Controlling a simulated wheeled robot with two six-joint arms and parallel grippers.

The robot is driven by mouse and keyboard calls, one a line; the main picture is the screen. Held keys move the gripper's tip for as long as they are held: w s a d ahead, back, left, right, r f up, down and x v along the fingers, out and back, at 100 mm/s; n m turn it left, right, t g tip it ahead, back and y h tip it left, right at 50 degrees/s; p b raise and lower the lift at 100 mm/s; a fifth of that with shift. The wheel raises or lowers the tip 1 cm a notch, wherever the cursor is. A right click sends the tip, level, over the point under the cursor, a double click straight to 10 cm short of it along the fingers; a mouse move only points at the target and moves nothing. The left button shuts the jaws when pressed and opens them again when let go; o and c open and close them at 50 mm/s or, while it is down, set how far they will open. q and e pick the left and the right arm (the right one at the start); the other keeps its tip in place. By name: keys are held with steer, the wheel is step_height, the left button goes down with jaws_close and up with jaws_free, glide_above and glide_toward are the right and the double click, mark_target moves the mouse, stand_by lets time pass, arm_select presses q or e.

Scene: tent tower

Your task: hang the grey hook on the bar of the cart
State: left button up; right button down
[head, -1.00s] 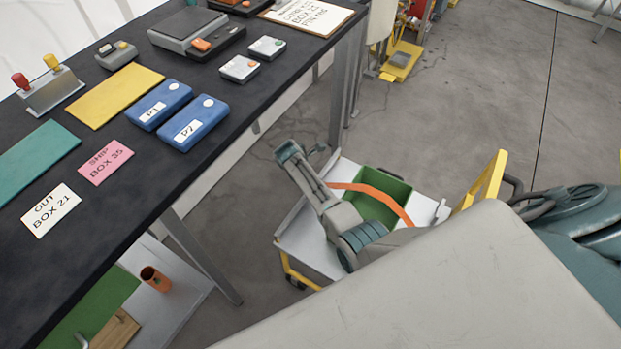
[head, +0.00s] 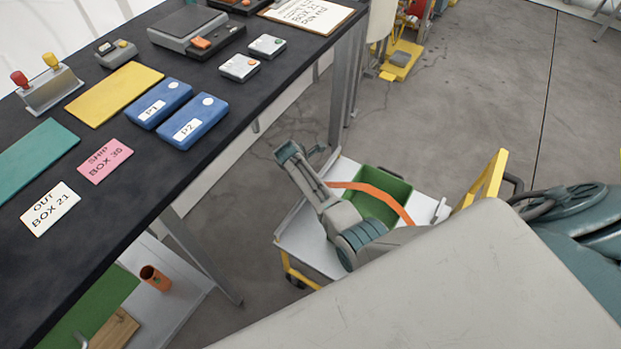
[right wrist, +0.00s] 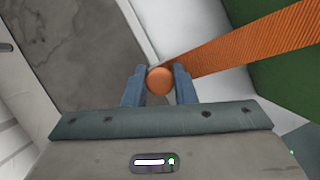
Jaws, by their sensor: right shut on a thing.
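My right gripper (head: 300,158) hangs low over the cart (head: 310,242), a pale tray with yellow frame parts. In the right wrist view its two fingers are shut on a round orange end (right wrist: 159,80). An orange ribbed band (right wrist: 255,45) runs away to the upper right from just beside it; I cannot tell whether the two are joined. In the head view the band (head: 375,192) arcs over a green bin (head: 392,187) on the cart. A yellow upright (head: 487,182) stands at the cart's right end. I cannot make out a grey hook. My left gripper is not in view.
A dark table (head: 110,200) with blue boxes, cards and devices fills the left. Its metal leg (head: 205,258) stands left of the cart. Below is a shelf with an orange cup (head: 155,278). Open concrete floor (head: 460,90) lies beyond the cart.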

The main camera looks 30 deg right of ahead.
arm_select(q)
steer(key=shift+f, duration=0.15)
arm_select(e)
steer(key=shift+f, duration=0.3)
steer(key=c, duration=1.1)
jaws_free()
arm_select(q)
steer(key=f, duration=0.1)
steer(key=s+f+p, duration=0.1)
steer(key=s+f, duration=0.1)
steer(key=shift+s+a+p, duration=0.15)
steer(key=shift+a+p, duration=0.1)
steer(key=shift+p, duration=0.1)
arm_select(e)
steer(key=v, duration=1)
steer(key=shift+a+r, duration=0.2)
steer(key=shift+r, duration=0.15)
